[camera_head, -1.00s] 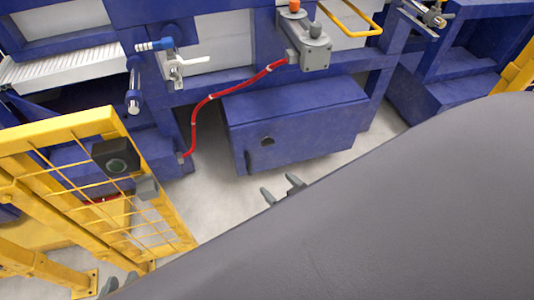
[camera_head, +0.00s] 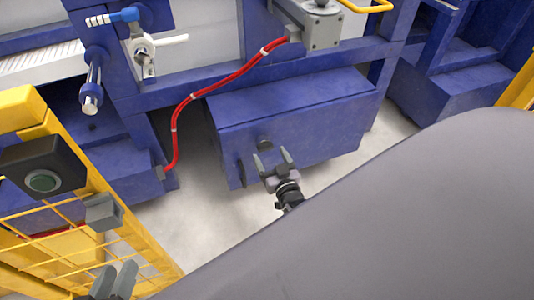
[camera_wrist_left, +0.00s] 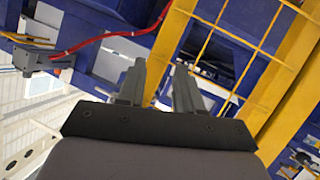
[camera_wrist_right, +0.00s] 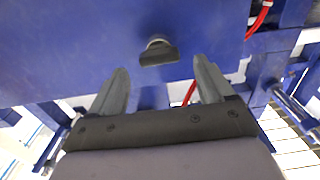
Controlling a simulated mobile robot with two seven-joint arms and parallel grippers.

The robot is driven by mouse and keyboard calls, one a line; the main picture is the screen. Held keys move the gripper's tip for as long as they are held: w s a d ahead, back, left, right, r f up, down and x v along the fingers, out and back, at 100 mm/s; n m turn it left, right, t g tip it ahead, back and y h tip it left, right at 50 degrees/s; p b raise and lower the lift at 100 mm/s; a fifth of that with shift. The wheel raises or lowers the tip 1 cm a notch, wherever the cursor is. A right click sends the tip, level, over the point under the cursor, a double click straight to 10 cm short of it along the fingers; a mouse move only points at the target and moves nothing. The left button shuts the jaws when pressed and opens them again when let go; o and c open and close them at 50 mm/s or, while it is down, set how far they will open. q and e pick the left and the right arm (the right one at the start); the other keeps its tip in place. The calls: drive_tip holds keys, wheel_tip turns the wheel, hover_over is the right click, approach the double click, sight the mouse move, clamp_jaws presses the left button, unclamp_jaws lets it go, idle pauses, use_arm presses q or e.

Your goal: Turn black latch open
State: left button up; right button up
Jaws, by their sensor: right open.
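The black latch (camera_head: 264,145) is a small dark knob on the front of the blue box (camera_head: 310,125). In the right wrist view the latch (camera_wrist_right: 158,52) shows a flat bar, roughly level, just beyond and between my right fingertips. My right gripper (camera_head: 272,163) is open and empty, close in front of the latch and apart from it; it also shows in the right wrist view (camera_wrist_right: 160,80). My left gripper (camera_head: 114,278) is low at the left by the yellow fence, its fingers apart and empty in the left wrist view (camera_wrist_left: 160,75).
A yellow mesh fence (camera_head: 140,245) with a black button box (camera_head: 42,172) stands at the left. A red hose (camera_head: 182,104) runs left of the blue box up to a grey unit (camera_head: 318,27). Pale floor (camera_head: 215,230) is clear before the box.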

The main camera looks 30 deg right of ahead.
sight(267, 150)
drive_tip(key=shift+b+x, duration=0.4)
drive_tip(key=shift+x, duration=0.8)
drive_tip(key=shift+w+d, duration=0.1)
drive_tip(key=shift+w, duration=0.4)
use_arm(q)
drive_tip(key=shift+w+d+f+h, duration=0.15)
drive_tip(key=shift+d+h, duration=0.35)
drive_tip(key=shift+d, duration=0.15)
use_arm(e)
drive_tip(key=c, duration=1)
drive_tip(key=shift+c, duration=0.2)
